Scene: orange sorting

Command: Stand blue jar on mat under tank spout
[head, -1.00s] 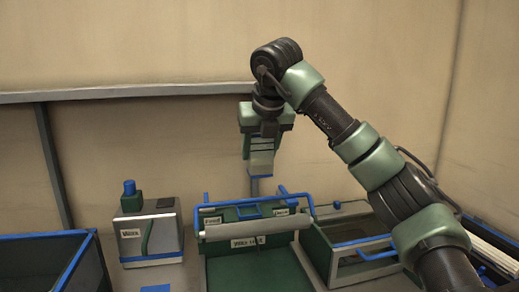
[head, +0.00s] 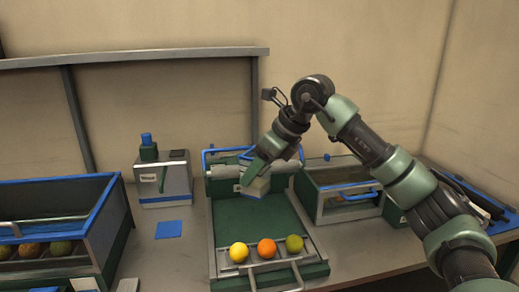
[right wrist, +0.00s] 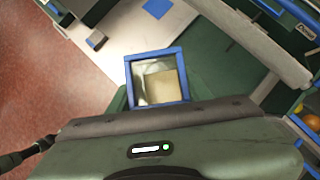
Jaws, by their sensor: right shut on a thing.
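The blue jar (head: 257,187) is a clear square container with a blue rim. My right gripper (head: 262,172) is shut on it and holds it above the green deck. In the right wrist view the jar (right wrist: 155,78) is seen through its open top, with a pale patch inside. The blue mat (head: 168,229) is a flat square in front of the grey tank (head: 163,180), left of the jar. It also shows bare at the top of the right wrist view (right wrist: 157,8). My left gripper is out of view.
Yellow, orange and green fruits (head: 266,250) lie along the front of the green deck (head: 262,222). A blue-rimmed crate (head: 116,190) with fruit stands left, and a blue-handled bin (head: 318,205) stands right.

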